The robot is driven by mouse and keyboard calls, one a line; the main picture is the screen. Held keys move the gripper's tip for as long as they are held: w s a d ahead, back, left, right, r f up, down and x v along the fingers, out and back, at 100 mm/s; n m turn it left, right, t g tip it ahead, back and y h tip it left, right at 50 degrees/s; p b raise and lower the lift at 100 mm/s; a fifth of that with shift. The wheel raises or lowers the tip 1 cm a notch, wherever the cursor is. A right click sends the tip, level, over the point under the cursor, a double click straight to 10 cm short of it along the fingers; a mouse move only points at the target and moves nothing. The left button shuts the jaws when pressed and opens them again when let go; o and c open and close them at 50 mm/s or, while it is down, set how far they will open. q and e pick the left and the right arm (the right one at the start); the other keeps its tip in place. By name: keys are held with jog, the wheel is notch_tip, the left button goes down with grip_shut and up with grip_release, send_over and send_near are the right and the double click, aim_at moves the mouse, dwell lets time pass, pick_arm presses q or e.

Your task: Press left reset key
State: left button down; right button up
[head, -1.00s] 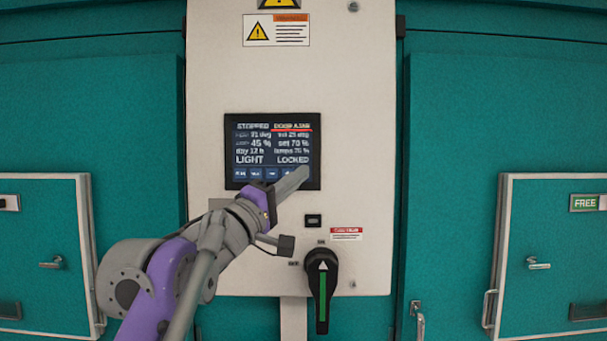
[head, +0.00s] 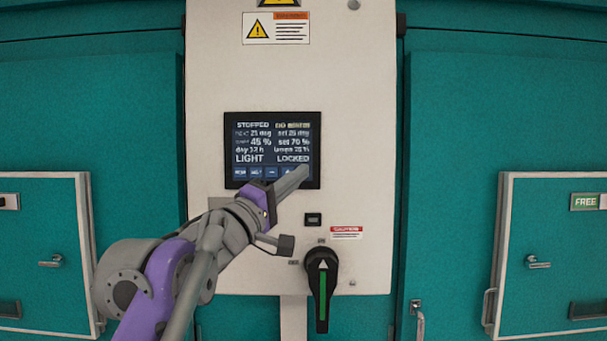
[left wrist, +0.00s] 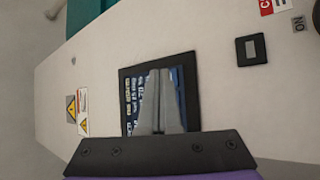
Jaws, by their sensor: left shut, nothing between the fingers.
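The control screen (head: 271,140) is on the white panel in the head view. It reads STOPPED, LIGHT and LOCKED, and the text at its top right seems to read no alarm. A row of small blue keys (head: 256,172) runs along its bottom edge. My left gripper (head: 304,170) is shut and empty, with its tips over the lower right corner of the screen, hiding the keys there. Whether the tips touch the glass I cannot tell. In the left wrist view the shut fingers (left wrist: 160,76) cover the middle of the screen (left wrist: 128,74). My right gripper is out of view.
Below the screen are a small black switch (head: 313,219) and a black rotary handle (head: 322,268) with a green stripe. Teal chamber doors with small hatches (head: 45,250) flank the panel; the right one has a FREE sign (head: 585,202).

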pick_arm(q)
jog(key=shift+s, duration=0.4)
jog(key=shift+s+b, duration=0.45)
jog(key=shift+s, duration=2)
jog(key=w+a+f+n+t+y, duration=0.1)
jog(key=a+f+y, duration=0.4)
jog(key=f, duration=0.3)
jog(key=w+a+f+n+y, duration=0.1)
jog(key=w+a+f+y, duration=0.1)
jog(key=a+f+y, duration=0.4)
jog(key=s+a+f+m+g+y, duration=0.1)
jog(key=s+a+f+g+y, duration=0.15)
jog(key=f, duration=0.65)
jog(key=s+a+f+g+y, duration=0.1)
jog(key=s+a+f+y, duration=0.15)
jog(key=f, duration=0.75)
jog(key=s+f+m+g, duration=0.3)
jog(key=s+f, duration=0.8)
jog(key=f, duration=0.4)
jog(key=s+f+m+g+h, duration=0.1)
jog(key=s+f+m+g, duration=0.3)
jog(key=s+f, duration=0.8)
notch_tip(320, 180, down, 4)
jog(key=shift+s+a+r+g, duration=0.1)
jog(key=shift+s+a+g, duration=0.15)
jog(key=shift+g, duration=1)
